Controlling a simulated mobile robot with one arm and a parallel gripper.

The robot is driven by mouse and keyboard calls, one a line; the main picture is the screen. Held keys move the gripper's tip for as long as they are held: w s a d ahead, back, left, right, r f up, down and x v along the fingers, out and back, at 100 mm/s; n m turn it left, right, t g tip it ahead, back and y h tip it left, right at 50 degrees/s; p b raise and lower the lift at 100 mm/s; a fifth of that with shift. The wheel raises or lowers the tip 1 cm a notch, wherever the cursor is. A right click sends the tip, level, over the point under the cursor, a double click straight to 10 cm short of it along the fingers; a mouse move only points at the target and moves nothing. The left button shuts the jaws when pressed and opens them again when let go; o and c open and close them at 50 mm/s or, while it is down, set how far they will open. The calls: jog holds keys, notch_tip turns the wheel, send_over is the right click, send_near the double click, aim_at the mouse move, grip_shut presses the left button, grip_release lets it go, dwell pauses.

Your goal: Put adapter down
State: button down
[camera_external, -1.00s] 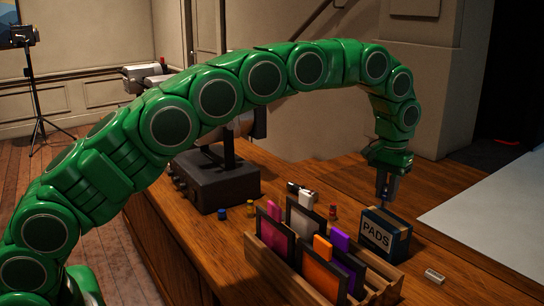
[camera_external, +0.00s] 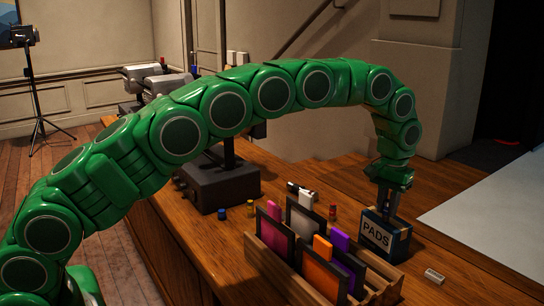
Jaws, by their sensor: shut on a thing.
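My gripper (camera_external: 386,210) points down at the open-topped box labelled PADS (camera_external: 376,234) on the wooden desk. Its fingertips are at the top of the box, toward the back, and it is shut. The adapter in its jaws is too small and too dark to make out, and the fingers and box rim hide its lower part. I cannot tell whether it touches the box.
A wooden rack (camera_external: 270,262) with upright coloured cards stands left of the PADS box. Small bottles (camera_external: 332,211) and a dark equipment base (camera_external: 218,182) stand behind.

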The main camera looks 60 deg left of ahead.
aim_at(388, 201)
jog(key=c, duration=1)
grip_release()
jog(key=shift+f, duration=0.1)
notch_tip(388, 201, up, 12)
jog(key=shift+r, duration=0.15)
jog(key=shift+r, duration=0.1)
